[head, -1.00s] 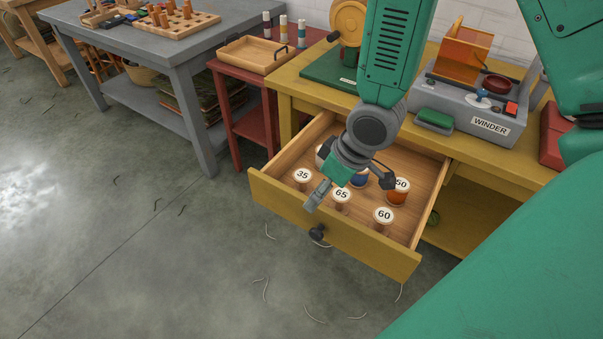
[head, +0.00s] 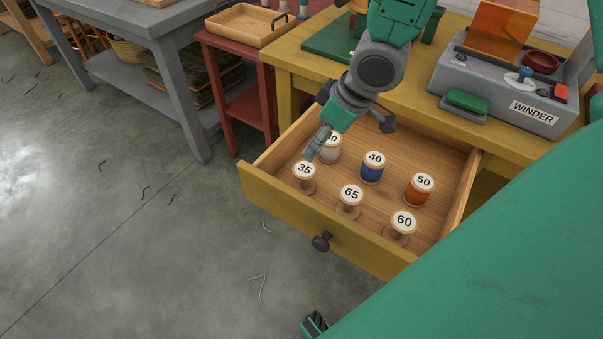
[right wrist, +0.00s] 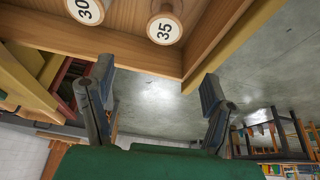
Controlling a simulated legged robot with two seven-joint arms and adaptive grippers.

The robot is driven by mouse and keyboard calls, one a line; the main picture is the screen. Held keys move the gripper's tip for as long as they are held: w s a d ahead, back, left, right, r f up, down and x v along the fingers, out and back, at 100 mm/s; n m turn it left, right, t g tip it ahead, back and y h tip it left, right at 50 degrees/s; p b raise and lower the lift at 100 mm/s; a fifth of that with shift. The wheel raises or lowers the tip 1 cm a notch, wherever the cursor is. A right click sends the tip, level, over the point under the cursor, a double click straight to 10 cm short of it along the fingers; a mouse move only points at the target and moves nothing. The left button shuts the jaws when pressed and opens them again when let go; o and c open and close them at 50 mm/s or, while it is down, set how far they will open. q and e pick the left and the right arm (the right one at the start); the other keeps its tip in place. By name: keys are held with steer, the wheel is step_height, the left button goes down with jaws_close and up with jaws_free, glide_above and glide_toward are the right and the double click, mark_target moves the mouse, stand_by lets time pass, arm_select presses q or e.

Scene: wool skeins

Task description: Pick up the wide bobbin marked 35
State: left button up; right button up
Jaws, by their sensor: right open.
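The bobbin marked 35 (head: 304,178) stands upright in the open drawer's front left corner, its pale, numbered top facing up. My right gripper (head: 317,144) is above that corner, with a grey fingertip just above and behind the 35 bobbin in the head view. In the right wrist view its two fingers (right wrist: 157,82) are spread apart with nothing between them. The 35 bobbin is outside them. My left gripper is not recognisable in these views.
The yellow drawer (head: 290,208) also holds bobbins marked 30 (head: 331,152), 40 (head: 373,168), 50 (head: 419,188), 65 (head: 350,200) and 60 (head: 401,227). The 30 bobbin is partly hidden by my gripper. Drawer walls are close to the 35 bobbin. A winder (head: 500,85) stands on the bench.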

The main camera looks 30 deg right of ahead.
mark_target(305, 169)
steer(key=x, duration=0.2)
steer(key=b+x, duration=0.1)
steer(key=x, duration=0.1)
steer(key=d+b+x, duration=0.1)
steer(key=x, duration=0.2)
steer(key=shift+s+d+f, duration=0.1)
steer(key=shift+s+f, duration=0.05)
steer(key=shift+f, duration=0.05)
steer(key=shift+a+f+b, duration=0.3)
steer(key=shift+a+b, duration=0.05)
steer(key=x, duration=0.1)
steer(key=b+x, duration=0.1)
steer(key=x, duration=0.1)
steer(key=b+x, duration=0.1)
steer(key=shift+s+a+f, duration=0.25)
steer(key=shift+s+f, duration=0.05)
steer(key=shift+f, duration=0.15)
steer(key=shift+d, duration=0.15)
steer(key=c, duration=1.2)
steer(key=shift+c, duration=0.3)
